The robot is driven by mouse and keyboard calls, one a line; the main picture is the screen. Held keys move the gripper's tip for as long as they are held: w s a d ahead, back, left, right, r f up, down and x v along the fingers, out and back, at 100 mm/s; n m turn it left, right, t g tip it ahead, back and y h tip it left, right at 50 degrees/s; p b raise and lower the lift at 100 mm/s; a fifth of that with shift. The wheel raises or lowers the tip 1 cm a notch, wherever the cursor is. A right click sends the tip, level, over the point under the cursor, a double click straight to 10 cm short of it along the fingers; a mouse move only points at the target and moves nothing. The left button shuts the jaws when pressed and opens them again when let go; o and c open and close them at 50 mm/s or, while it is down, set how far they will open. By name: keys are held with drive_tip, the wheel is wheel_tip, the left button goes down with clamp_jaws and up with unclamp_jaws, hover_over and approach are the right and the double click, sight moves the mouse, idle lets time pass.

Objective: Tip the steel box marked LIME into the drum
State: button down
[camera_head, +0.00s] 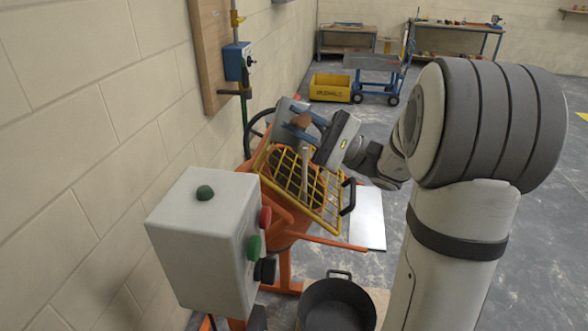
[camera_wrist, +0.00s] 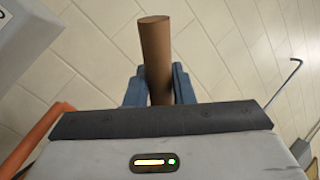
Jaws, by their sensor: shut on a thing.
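My gripper (camera_head: 305,126) is above the mixer, its blue fingers shut on a brown round handle (camera_head: 301,120). The wrist view shows the same handle (camera_wrist: 156,60) upright between the fingers, its free end clear above them. A grey metal body (camera_head: 284,112) shows tilted just beyond the fingers; it may be the steel box, but no LIME marking is readable. A narrow pale piece (camera_head: 304,168) shows below the fingers over the grid; I cannot tell what it is. The orange mixer drum (camera_head: 277,226) is under the yellow grid guard (camera_head: 322,217), its inside dark.
A grey control box (camera_head: 195,235) with coloured buttons stands close in front of the drum. The block wall (camera_head: 90,120) is near on the left. A black tub (camera_head: 337,303) stands on the floor below. A yellow crate (camera_head: 330,88) and benches are far back. Floor to the right is open.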

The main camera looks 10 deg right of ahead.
drive_tip(key=shift+d+f, duration=0.2)
drive_tip(key=shift+f, duration=0.05)
drive_tip(key=shift+d+f+y+b, duration=0.25)
drive_tip(key=shift+y+b, duration=0.15)
drive_tip(key=shift+b, duration=0.4)
drive_tip(key=shift+s+d+f+b, duration=0.1)
drive_tip(key=shift+f+b, duration=0.1)
drive_tip(key=shift+b, duration=0.35)
drive_tip(key=shift+d+f+y, duration=0.1)
drive_tip(key=shift+y, duration=0.2)
drive_tip(key=b, duration=0.3)
drive_tip(key=shift+d+f+t+b, duration=0.15)
drive_tip(key=shift+f+t+b, duration=0.15)
drive_tip(key=shift+f, duration=0.1)
drive_tip(key=b, duration=0.3)
drive_tip(key=shift+s+d+f+m+t+y, duration=0.15)
drive_tip(key=shift+d+f+m+t+y, duration=0.05)
drive_tip(key=shift+d+m+t+y, duration=0.1)
drive_tip(key=b, duration=0.3)
drive_tip(key=shift+d+f+y, duration=0.3)
drive_tip(key=shift+f, duration=0.1)
drive_tip(key=shift+r, duration=0.2)
